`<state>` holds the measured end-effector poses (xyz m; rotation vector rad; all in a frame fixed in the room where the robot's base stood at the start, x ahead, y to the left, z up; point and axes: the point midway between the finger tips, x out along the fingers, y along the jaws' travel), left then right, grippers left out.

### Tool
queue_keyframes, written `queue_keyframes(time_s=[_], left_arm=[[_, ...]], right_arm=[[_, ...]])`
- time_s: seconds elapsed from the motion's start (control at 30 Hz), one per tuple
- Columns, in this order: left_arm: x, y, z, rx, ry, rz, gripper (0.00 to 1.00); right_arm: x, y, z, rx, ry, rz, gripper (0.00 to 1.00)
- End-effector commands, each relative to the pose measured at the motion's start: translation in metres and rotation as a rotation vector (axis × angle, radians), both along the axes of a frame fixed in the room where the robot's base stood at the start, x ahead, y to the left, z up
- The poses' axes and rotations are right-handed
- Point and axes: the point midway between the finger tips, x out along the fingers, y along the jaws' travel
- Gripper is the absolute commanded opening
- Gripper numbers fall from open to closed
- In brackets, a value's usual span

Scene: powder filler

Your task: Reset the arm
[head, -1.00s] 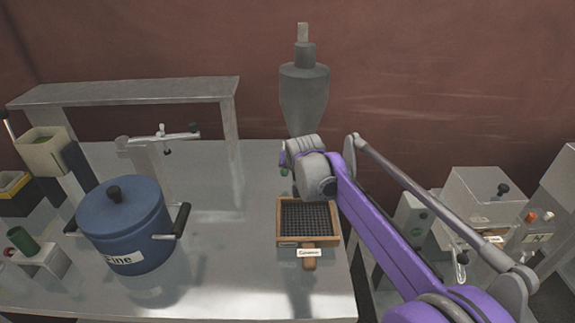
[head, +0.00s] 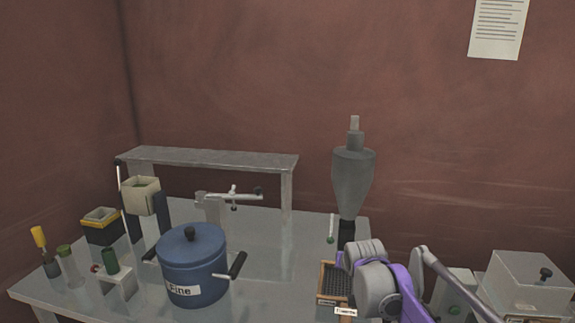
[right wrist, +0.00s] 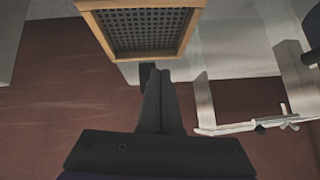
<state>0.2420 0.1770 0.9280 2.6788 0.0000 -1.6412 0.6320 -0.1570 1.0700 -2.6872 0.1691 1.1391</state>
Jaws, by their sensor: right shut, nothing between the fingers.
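My right arm (head: 385,285) comes in from the lower right in the head view, purple and grey, with its wrist beside the wooden-framed sieve. My right gripper (right wrist: 158,92) shows in the right wrist view with its dark fingers together and nothing between them. The sieve (head: 327,299), with a dark mesh, sits on the bench and is partly hidden by my arm in the head view. It also shows at the top of the right wrist view (right wrist: 184,50), beyond the fingertips. My left gripper is not in view.
A blue lidded pot (head: 192,268) labelled "Fine" stands on the metal bench. A grey funnel-shaped hopper (head: 352,180) rises behind my arm. A raised shelf (head: 215,158) is at the back; small containers are at left. A lidded box (head: 535,285) stands at right.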

Motion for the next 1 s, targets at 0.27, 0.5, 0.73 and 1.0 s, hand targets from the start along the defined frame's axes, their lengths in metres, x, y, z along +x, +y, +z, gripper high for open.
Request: queue_keyframes(time_s=[0.27,0.5,0.73,1.0], left_arm=[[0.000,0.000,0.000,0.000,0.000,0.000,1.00],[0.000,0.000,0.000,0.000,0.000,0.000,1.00],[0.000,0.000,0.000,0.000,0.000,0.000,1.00],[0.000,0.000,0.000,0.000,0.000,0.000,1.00]], right_arm=[[-0.103,-0.010,-0.009,-0.041,0.078,0.044,0.00],[-0.230,-0.018,-0.049,-0.083,0.173,0.109,0.00],[-0.341,-0.020,-0.107,-0.114,0.256,0.177,0.00],[-0.390,-0.020,-0.141,-0.126,0.296,0.213,0.00]])
